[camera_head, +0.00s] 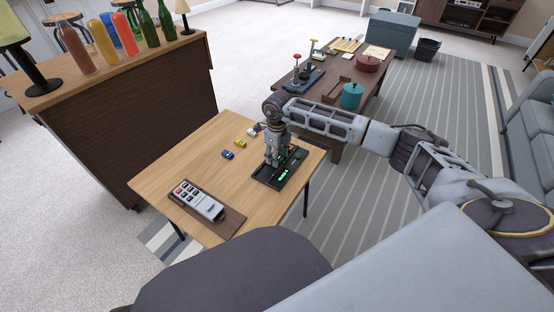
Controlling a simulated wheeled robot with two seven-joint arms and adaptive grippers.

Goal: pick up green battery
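A small black tray (262,179) lies at the right end of the light wooden table. Small bright green items (283,174) show in it, probably including the green battery; they are too small to tell apart. My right gripper (274,163) points down over the tray, with its fingertips close to the green items. The gripper covers part of the tray. I cannot tell whether its fingers are open, shut or holding anything. My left gripper is not in view.
A white remote (196,199) lies on a brown mat at the table's near end. Small blue (227,155), yellow (241,143) and white (252,132) items lie beyond the middle. A bar counter with bottles (123,32) stands left; a dark low table (374,89) stands behind.

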